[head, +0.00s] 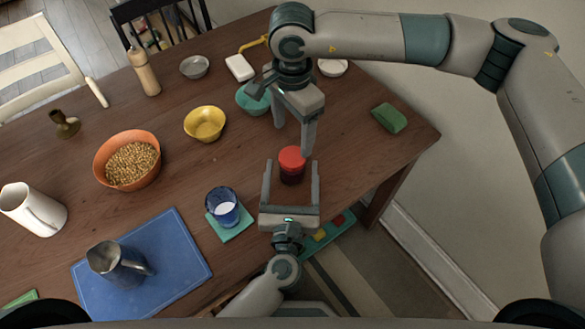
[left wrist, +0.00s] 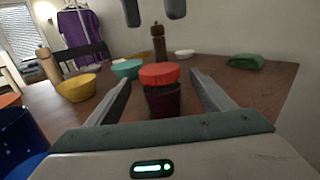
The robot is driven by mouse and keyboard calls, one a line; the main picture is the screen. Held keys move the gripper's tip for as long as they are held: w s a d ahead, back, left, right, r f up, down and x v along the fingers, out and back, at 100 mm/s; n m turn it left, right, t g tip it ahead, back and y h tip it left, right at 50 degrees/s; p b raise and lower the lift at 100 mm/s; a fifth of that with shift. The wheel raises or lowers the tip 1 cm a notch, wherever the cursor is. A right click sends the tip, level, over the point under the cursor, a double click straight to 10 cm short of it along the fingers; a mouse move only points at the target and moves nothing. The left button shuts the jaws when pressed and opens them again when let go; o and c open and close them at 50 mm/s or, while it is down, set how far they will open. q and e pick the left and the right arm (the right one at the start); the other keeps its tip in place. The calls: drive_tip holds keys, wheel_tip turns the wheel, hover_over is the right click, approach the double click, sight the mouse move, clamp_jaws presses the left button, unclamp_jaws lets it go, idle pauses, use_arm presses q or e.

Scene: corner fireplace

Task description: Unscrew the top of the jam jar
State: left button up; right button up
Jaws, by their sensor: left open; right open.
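The jam jar (head: 291,176) stands upright on the wooden table near its right front edge, with a red lid (head: 291,157) on top and dark contents. In the left wrist view the red lid (left wrist: 159,74) sits on the dark jar body (left wrist: 163,102). My left gripper (head: 291,166) is open, its fingers on either side of the jar, with gaps visible. My right gripper (head: 292,138) is open above and just behind the lid, pointing down. Its fingertips also show at the top of the left wrist view (left wrist: 155,12). Whether a right fingertip touches the lid I cannot tell.
A blue cup (head: 222,208) on a green coaster stands left of my left gripper. A teal bowl (head: 251,101) and a yellow bowl (head: 205,124) are behind. A green sponge (head: 389,118) lies to the right. A blue mat (head: 190,243) bears a metal pitcher (head: 116,262).

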use_arm(q)
drive_tip(key=shift+w+d, duration=0.1)
drive_tip(key=shift+w, duration=1.6)
